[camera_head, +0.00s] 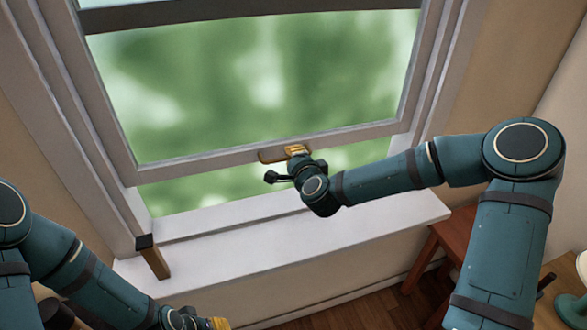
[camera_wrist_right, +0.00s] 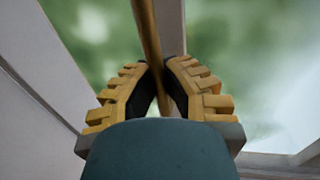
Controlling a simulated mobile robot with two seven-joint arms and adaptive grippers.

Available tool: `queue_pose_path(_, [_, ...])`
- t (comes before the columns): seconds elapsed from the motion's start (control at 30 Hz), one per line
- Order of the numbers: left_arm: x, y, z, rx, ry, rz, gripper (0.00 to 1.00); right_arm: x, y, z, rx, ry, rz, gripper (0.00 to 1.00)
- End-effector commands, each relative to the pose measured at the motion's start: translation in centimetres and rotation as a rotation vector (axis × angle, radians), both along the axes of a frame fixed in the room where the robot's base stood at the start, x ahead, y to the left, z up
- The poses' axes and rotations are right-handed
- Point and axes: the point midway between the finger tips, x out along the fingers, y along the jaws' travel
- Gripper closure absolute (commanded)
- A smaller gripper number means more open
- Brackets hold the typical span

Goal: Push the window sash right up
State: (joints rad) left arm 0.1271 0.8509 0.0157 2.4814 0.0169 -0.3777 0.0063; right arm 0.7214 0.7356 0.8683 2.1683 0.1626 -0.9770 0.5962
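The window sash (camera_head: 210,161) has a pale frame around its glass. Its bottom rail is above the white sill, with an open gap between them. A brass handle (camera_head: 268,156) is on the bottom rail; it shows as a bar in the right wrist view (camera_wrist_right: 147,30). My right gripper (camera_head: 297,150) is at the handle, and its yellow ridged fingers (camera_wrist_right: 161,72) close in on both sides of the bar. Some of the handle is hidden by the gripper. My left gripper (camera_head: 220,323) is low at the bottom edge, far from the sash, and its fingers are mostly cut off.
A wooden block with a dark top (camera_head: 155,260) stands at the left end of the white sill (camera_head: 230,240). A reddish wooden table or stool (camera_head: 455,235) is at the right, partly behind my right arm. The rest of the sill is clear.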

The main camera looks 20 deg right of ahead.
Motion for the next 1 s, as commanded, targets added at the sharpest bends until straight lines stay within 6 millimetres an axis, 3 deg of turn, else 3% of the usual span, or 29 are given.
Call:
queue_pose_path(0.03, [0.1,0.0,1.0,0.000,-0.002,0.002,0.53,0.0,0.1,1.8,-0.004,-0.005,0.001,1.00])
queue_pose_path(0.1, [0.1,0.1,1.6,-0.002,-0.002,0.001,0.53,0.0,0.1,2.9,-0.004,-0.004,0.002,1.00])
queue_pose_path(0.3, [0.0,0.1,2.6,-0.005,-0.003,0.001,0.53,0.0,0.1,4.9,-0.001,-0.002,0.001,1.00])
queue_pose_path(0.77, [0.0,0.1,2.8,-0.005,-0.002,0.000,0.53,0.0,0.1,5.4,0.000,0.000,0.002,1.00])
queue_pose_path(0.9, [0.0,0.1,2.8,-0.005,-0.001,-0.001,0.53,0.0,0.1,5.3,0.000,0.001,0.001,0.59])
queue_pose_path(1.0, [0.0,0.1,2.8,-0.005,-0.001,-0.001,0.53,0.0,0.0,5.3,0.000,0.001,0.001,0.59])
